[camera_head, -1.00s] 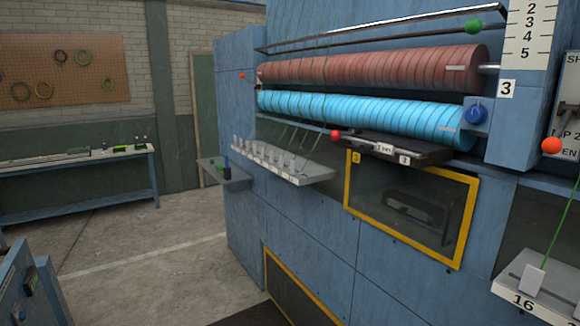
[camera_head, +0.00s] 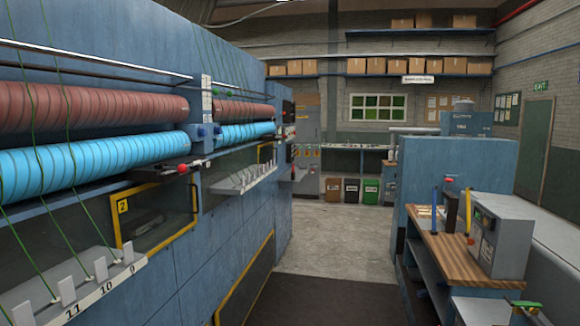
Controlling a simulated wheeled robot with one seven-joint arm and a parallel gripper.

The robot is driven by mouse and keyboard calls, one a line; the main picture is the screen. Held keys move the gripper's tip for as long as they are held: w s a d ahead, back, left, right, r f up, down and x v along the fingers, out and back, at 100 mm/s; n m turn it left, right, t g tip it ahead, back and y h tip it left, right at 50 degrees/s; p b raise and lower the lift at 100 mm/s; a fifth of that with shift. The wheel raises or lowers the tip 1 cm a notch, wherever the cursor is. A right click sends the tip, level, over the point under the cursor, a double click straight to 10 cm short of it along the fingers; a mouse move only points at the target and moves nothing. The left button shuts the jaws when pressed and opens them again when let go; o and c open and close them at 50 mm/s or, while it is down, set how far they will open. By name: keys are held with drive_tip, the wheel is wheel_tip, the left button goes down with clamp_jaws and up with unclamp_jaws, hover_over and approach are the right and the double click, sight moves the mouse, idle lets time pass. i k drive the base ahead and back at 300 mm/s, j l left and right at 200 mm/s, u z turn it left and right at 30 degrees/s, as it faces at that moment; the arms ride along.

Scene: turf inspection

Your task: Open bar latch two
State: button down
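A yellow-framed window (camera_head: 123,207) labelled 2 is set in the blue machine front at the left, below the cyan roller. A dark bar with a red-tipped end (camera_head: 182,168) sits just above that window. A dark upright piece, perhaps a handle, shows at the window's right edge; I cannot tell whether it is a latch. The window appears closed. My gripper is not in view.
Red rollers (camera_head: 90,107) and cyan rollers (camera_head: 90,163) run along the machine. Numbered trays (camera_head: 105,283) jut out from it. A wooden-topped bench (camera_head: 465,255) with a grey control box (camera_head: 500,237) stands at right. The grey floor aisle (camera_head: 335,235) between is clear.

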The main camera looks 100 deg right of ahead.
sight(181, 169)
drive_tip(key=z, duration=2.6)
